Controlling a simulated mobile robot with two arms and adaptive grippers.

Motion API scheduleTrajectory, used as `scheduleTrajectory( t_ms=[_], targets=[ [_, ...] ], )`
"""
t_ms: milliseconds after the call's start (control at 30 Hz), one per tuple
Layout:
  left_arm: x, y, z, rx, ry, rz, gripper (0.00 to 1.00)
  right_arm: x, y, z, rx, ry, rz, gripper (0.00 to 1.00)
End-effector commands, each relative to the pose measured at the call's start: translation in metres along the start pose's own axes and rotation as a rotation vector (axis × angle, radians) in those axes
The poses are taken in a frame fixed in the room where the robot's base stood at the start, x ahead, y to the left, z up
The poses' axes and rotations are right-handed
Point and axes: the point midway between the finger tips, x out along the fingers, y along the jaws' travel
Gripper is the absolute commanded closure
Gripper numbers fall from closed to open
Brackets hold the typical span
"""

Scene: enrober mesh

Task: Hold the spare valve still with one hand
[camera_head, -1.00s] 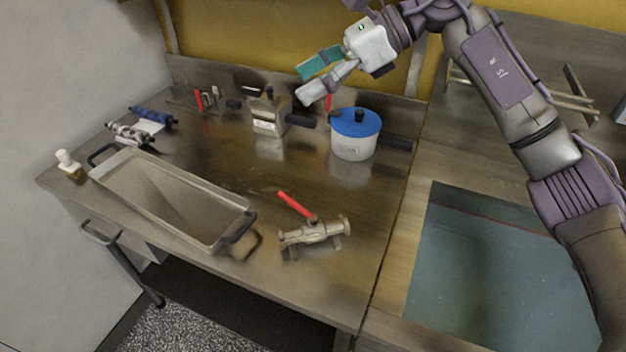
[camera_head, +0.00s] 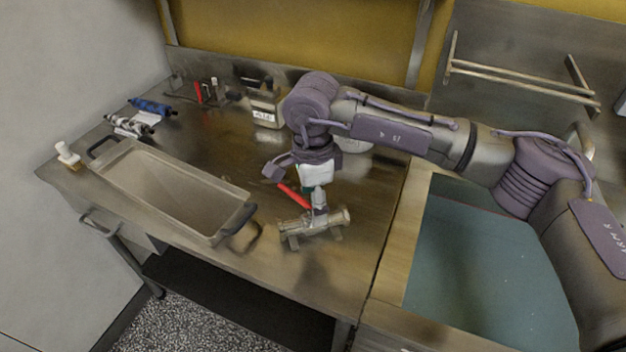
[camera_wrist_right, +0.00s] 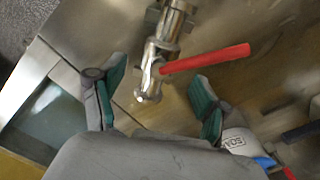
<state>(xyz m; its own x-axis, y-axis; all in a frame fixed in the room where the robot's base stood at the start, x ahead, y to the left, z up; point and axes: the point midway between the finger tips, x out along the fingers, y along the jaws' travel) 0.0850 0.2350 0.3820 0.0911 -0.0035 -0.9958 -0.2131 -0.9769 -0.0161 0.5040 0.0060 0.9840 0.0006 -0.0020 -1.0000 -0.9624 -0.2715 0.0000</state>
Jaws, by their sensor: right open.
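The spare valve (camera_head: 328,222) is a metal fitting with a red lever handle (camera_head: 293,196). It sits on the steel counter near the front edge. It also shows in the right wrist view (camera_wrist_right: 164,40), with its red handle (camera_wrist_right: 208,60) pointing right. My right gripper (camera_head: 319,200) points down just above the valve, and its arm hides part of the counter behind. In the wrist view my right gripper (camera_wrist_right: 155,84) is open, with teal finger pads apart and the valve's end showing between them. I cannot tell whether a finger touches it. My left gripper is not in view.
A deep metal tray (camera_head: 108,166) with handles stands left of the valve. A labelled metal box (camera_head: 263,112) stands behind, and a white pot (camera_head: 352,147) is mostly hidden by my arm. A small bottle (camera_head: 67,154) stands at the left corner. The counter right of the valve is clear.

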Motion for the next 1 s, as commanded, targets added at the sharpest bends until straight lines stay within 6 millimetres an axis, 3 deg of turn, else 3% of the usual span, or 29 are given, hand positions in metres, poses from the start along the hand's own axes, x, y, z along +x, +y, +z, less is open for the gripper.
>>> scheduleTrajectory(
  t_ms=[100,300,700,1000],
  targets=[
    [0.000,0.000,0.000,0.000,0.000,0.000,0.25,0.022,0.000,0.000,0.002,0.000,0.003,0.25],
    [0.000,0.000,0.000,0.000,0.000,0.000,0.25,0.044,0.000,0.000,0.001,-0.002,0.001,0.25],
    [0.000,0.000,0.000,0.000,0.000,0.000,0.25,0.050,0.000,0.000,0.000,-0.002,0.000,0.25],
    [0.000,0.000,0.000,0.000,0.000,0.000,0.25,0.050,0.000,0.000,0.001,-0.002,0.000,0.75]
  ],
)
